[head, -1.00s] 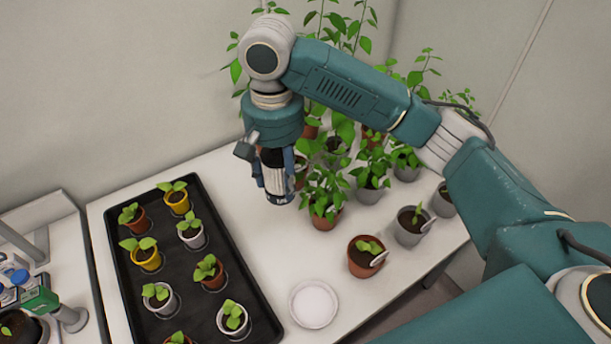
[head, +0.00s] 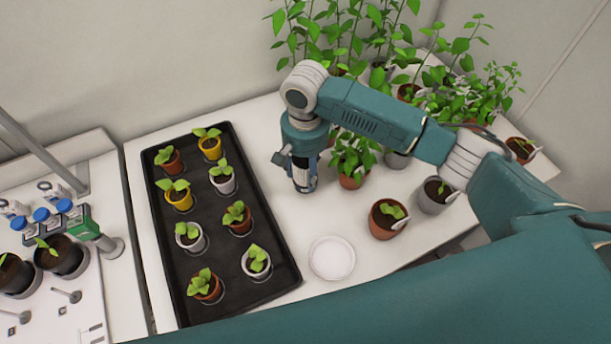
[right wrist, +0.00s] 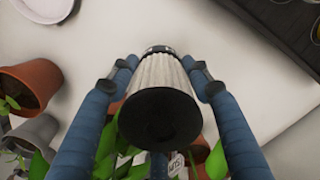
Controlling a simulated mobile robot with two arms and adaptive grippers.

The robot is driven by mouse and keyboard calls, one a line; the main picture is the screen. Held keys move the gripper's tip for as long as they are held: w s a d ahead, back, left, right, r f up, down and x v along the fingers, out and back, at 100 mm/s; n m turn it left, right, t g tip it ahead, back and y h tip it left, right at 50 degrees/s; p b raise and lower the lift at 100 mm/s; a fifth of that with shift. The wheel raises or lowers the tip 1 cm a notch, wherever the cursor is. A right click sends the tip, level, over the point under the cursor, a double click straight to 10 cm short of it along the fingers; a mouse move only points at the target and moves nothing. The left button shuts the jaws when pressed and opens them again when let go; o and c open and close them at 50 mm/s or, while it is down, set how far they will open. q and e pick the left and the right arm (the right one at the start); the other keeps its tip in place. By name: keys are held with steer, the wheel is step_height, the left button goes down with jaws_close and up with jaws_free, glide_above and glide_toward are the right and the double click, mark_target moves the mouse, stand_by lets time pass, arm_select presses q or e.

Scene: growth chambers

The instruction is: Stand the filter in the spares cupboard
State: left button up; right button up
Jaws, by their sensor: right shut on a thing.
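The filter (right wrist: 158,78) is a pale pleated cylinder with a black end cap, seen nearly end-on in the right wrist view. My right gripper (right wrist: 160,88) is shut on it, with a blue finger on each side. In the head view my right gripper (head: 302,184) points down over the white table, between the black tray and the potted plants. Only a little of the filter shows there between the fingers. I cannot tell whether it touches the table. The spares cupboard is not in view, and neither is my left gripper.
A black tray (head: 275,292) of potted seedlings stands to the left of my right gripper. A white dish (head: 332,258) and a terracotta pot (head: 386,225) are nearer. Leafy plants (head: 352,155) crowd close on the right. A bench with apparatus (head: 75,225) is at far left.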

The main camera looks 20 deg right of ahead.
mark_target(305, 179)
steer(key=shift+f, duration=1.75)
steer(key=o, duration=1.3)
steer(key=shift+f, duration=0.15)
steer(key=shift+c, duration=0.2)
